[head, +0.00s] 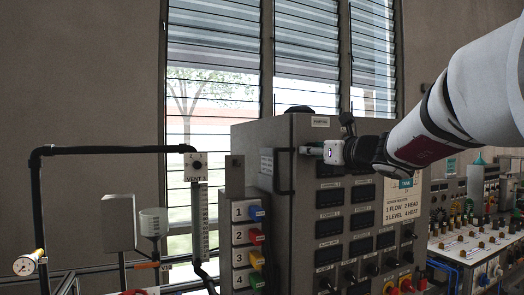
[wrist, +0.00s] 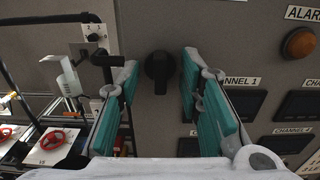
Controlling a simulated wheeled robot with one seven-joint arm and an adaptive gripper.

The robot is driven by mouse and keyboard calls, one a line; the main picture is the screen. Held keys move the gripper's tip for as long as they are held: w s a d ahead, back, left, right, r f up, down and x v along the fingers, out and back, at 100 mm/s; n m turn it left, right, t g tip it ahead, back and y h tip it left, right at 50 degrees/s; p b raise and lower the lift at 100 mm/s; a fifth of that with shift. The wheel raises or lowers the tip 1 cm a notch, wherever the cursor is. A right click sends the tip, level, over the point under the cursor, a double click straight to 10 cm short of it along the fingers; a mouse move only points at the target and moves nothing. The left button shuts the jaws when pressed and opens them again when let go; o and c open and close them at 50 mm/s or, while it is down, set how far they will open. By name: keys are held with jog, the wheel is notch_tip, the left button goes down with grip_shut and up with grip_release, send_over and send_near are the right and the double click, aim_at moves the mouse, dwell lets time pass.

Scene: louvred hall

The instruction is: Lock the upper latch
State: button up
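A black turn latch (wrist: 160,70) sits on the grey cabinet front in the wrist view, its grip pointing about vertically. I take it to be the upper latch; in the head view my gripper and arm hide it. My gripper (wrist: 159,78) is open, with one teal-padded finger on each side of the latch and visible gaps to both. Whether the fingertips reach to its depth is hard to tell. In the head view my gripper (head: 314,151) is at the upper left of the cabinet front (head: 302,215).
A black bar handle (head: 281,171) stands out at the cabinet's left edge, close to my gripper. Labelled displays (head: 329,197) fill the panel below. An orange alarm lamp (wrist: 299,43) is to the right. Numbered coloured switches (head: 256,214) and black piping (head: 110,149) are to the left.

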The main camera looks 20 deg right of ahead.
jog(key=s+p, duration=0.1)
jog(key=s, duration=0.5)
jog(key=shift+s+d, duration=0.15)
jog(key=shift+s, duration=0.2)
jog(key=s, duration=1.2)
jog(key=shift+d, duration=0.3)
dwell(1.0)
